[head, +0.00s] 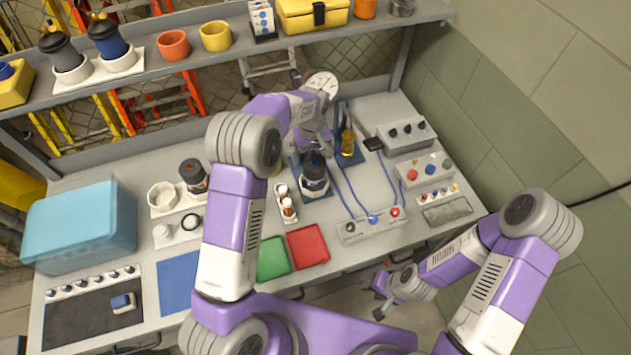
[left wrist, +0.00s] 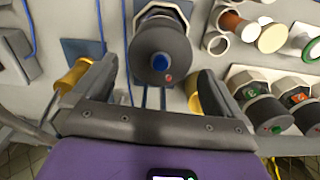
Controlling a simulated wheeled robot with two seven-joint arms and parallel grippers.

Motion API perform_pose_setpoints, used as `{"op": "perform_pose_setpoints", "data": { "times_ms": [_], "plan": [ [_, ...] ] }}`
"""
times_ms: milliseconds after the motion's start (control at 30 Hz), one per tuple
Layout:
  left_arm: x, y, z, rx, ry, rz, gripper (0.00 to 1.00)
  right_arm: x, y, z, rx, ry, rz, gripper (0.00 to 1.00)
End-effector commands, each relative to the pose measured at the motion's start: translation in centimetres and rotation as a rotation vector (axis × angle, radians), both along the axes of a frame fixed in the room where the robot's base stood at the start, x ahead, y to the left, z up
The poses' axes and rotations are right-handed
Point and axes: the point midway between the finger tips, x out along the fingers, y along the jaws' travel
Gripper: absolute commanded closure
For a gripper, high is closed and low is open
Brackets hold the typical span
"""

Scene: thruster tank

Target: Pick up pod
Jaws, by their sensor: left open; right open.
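A dark pod (head: 315,170) with a white collar stands on a blue mat on the bench. In the left wrist view the same dark round pod (left wrist: 160,57) shows a blue centre on its top and sits in a pale holder. My left gripper (head: 313,147) is above and behind it. In the left wrist view my open left gripper (left wrist: 150,90) has a finger on each side, and the pod shows beyond the gap, not visibly gripped. My right gripper (head: 382,293) is open and empty by the bench's front edge, away from the pod.
Another dark pod (head: 192,173) stands on the bench to the left. Two more pods (head: 108,40) sit on the shelf (head: 180,62). A vial rack (head: 285,205), an amber cylinder (head: 348,141) and a cabled control box (head: 370,226) surround the middle pod. Red (head: 308,246) and green trays lie in front.

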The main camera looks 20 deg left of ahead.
Motion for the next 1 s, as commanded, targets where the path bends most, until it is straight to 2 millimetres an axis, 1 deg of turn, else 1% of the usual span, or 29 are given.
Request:
{"op": "perform_pose_setpoints", "data": {
  "times_ms": [33,167,433,567,767,1000],
  "plan": [
    [-0.1,0.0,-0.6,0.001,0.003,-0.001,0.0,0.0,0.0,0.1,0.0,0.001,0.0,0.57],
    [-0.1,-0.1,-2.0,0.0,0.002,-0.001,0.0,0.0,0.0,0.3,0.0,0.001,0.0,0.57],
    [-0.3,-0.5,-5.8,0.001,0.003,0.0,0.0,0.0,0.0,0.7,0.0,0.0,0.0,0.57],
    [-0.3,-0.5,-6.5,0.0,0.0,0.0,0.0,0.0,0.0,0.8,0.0,0.001,0.0,0.57],
    [-0.3,-0.5,-6.6,-0.001,-0.001,0.0,0.0,0.0,0.0,0.7,0.0,0.001,0.0,0.57],
    [-0.3,-0.5,-6.5,-0.001,-0.001,0.0,0.37,0.0,0.0,0.7,0.0,0.001,0.0,0.57]
  ]
}}
